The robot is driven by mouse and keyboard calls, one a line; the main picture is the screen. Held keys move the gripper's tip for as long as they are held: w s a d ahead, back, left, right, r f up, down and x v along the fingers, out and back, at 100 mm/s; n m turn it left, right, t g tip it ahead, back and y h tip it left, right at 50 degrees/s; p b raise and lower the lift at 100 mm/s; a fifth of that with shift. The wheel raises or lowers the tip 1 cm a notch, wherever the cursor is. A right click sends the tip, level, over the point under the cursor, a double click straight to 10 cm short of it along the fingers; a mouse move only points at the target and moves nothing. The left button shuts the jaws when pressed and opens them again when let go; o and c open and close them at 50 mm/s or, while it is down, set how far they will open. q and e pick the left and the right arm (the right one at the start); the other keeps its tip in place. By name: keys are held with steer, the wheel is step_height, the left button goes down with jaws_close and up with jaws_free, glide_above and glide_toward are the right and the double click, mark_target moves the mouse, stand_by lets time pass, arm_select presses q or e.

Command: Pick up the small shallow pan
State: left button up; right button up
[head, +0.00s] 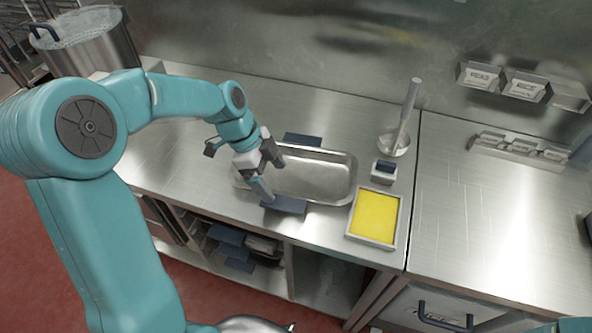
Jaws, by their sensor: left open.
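A shallow rectangular steel pan (315,176) lies on the steel counter in the head view, with dark blue pieces at its far and near long sides. It looks empty. My left gripper (269,174) is open over the pan's left end, one finger toward the far side and one toward the near side. The gripper hides part of that end. I cannot tell whether the fingers touch the pan. My right gripper is out of view.
A yellow-filled tray (376,216) lies right of the pan, near the counter's front edge. A small dark-topped block (384,171) and an upright rod in a round holder (394,141) stand behind it. A large pot (88,45) is at back left. The right counter (490,225) is mostly clear.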

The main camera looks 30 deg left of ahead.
mark_target(285, 200)
arm_select(q)
steer(key=shift+d+f, duration=0.15)
steer(key=shift+f, duration=0.35)
steer(key=shift+s+f, duration=0.15)
steer(key=x, duration=0.1)
steer(key=p+x, duration=0.1)
steer(key=x, duration=0.2)
steer(key=shift+s+d+f, duration=0.15)
steer(key=shift+d+f, duration=0.15)
steer(key=shift+d, duration=0.2)
steer(key=shift+f, duration=0.25)
steer(key=c, duration=1.5)
steer(key=shift+r, duration=0.1)
steer(key=shift+r, duration=0.1)
